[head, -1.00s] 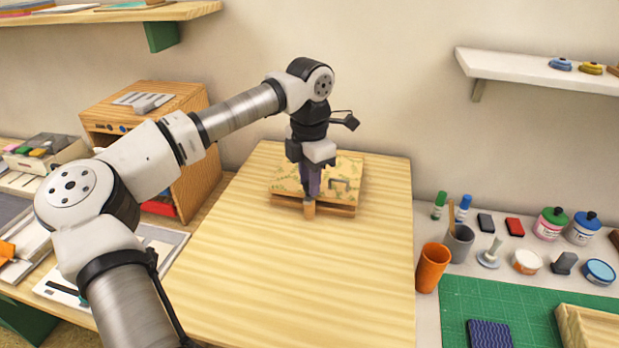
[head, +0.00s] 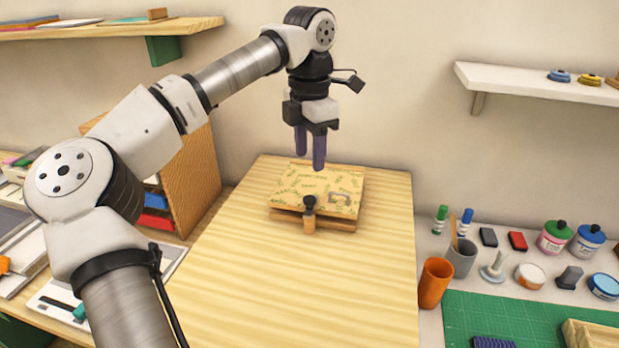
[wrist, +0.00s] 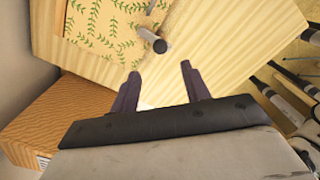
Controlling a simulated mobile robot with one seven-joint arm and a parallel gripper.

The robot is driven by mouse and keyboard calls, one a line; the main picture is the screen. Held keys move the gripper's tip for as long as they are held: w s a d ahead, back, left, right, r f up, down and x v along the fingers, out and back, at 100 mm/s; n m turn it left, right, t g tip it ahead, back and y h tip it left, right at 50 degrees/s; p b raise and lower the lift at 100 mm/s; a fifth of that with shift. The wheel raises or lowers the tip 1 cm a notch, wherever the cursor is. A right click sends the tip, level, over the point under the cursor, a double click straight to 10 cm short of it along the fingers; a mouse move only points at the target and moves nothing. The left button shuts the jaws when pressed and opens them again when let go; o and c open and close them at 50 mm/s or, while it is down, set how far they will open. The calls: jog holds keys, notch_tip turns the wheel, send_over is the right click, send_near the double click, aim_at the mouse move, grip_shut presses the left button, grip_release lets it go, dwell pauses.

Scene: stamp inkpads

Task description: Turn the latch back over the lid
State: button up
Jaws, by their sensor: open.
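The latch (head: 309,203), with a dark knob, sits at the middle of the lid's front edge, above a small wooden post (head: 309,223). The knob appears over the lid's edge in the head view. In the wrist view the latch (wrist: 158,45) shows at the lid's (wrist: 105,32) edge. My gripper (head: 311,161) is open and empty, above the lid and clear of the latch; its two purple fingers also show in the wrist view (wrist: 160,70).
The box stands toward the back of a pale wooden table (head: 300,290), bare in front. An orange cup (head: 434,283) and a grey cup (head: 461,257) stand right of it, by ink jars and a green mat (head: 540,320). A wooden cabinet (head: 190,170) stands left.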

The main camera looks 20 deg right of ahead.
jog(key=shift+r, duration=2.05)
jog(key=shift+s+f, duration=0.1)
